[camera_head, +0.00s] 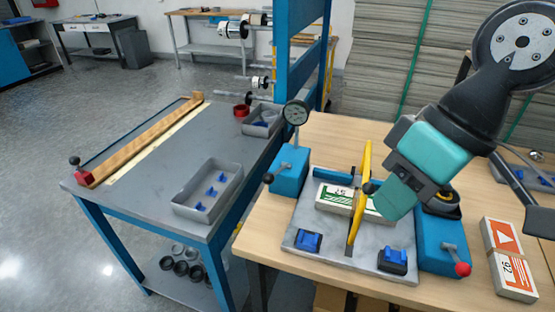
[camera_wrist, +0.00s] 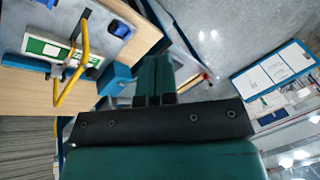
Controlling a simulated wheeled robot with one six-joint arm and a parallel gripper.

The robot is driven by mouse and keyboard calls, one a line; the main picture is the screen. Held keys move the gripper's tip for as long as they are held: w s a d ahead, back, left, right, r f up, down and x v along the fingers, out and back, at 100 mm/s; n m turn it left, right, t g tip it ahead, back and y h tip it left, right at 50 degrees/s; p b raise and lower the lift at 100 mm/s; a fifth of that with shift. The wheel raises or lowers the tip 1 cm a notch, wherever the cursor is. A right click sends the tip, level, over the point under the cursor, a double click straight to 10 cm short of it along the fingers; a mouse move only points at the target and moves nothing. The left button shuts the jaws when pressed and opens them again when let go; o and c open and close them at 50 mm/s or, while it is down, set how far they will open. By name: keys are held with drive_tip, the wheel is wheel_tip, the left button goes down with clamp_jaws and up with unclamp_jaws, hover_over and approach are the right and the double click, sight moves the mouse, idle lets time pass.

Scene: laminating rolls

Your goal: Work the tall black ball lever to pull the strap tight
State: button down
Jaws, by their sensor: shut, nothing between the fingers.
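A yellow strap (camera_head: 353,225) arches over a white and green box (camera_head: 334,199) on a grey plate (camera_head: 330,246); strap (camera_wrist: 82,62) and box (camera_wrist: 45,47) also show in the wrist view. A black ball (camera_head: 370,188) is beside the strap, right at my gripper; its stem is hidden. Another black ball (camera_head: 268,178) is on a short lever at the left blue housing (camera_head: 288,171). I cannot tell which is the tall lever. My gripper (camera_head: 393,205) is shut and empty, pointing down over the box's right end. Contact with the near ball is unclear. Its closed fingers show in the wrist view (camera_wrist: 154,75).
A dial gauge (camera_head: 296,113) stands behind the left housing. A right blue housing (camera_head: 440,240) carries a red ball lever (camera_head: 463,269). An orange and white box (camera_head: 509,260) lies at the right. A grey bin (camera_head: 208,191) sits on the left table.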

drive_tip(key=w+a+r+n+p, duration=0.1)
drive_tip(key=w+a, duration=0.1)
drive_tip(key=w, duration=0.6)
drive_tip(key=w+a+r+n+p, duration=0.1)
drive_tip(key=w+a, duration=0.2)
drive_tip(key=w, duration=0.4)
drive_tip(key=w+a+f+n+g+y+p, duration=0.1)
drive_tip(key=w+f+n, duration=0.2)
drive_tip(key=w, duration=1.1)
wheel_tip(320, 180, down, 2)
drive_tip(key=shift+a+f+n, duration=0.1)
drive_tip(key=shift+a+n, duration=0.2)
drive_tip(key=shift+a, duration=0.05)
drive_tip(key=p, duration=0.1)
hover_over(278, 171)
drive_tip(key=d, duration=0.2)
wheel_tip(278, 171, down, 8)
drive_tip(key=s+a+f, duration=0.1)
drive_tip(key=s+a+f+p, duration=0.1)
drive_tip(key=s+f, duration=0.1)
drive_tip(key=shift+s+a+p, duration=0.1)
drive_tip(key=shift+s+p, duration=0.1)
drive_tip(key=shift+p, duration=0.1)
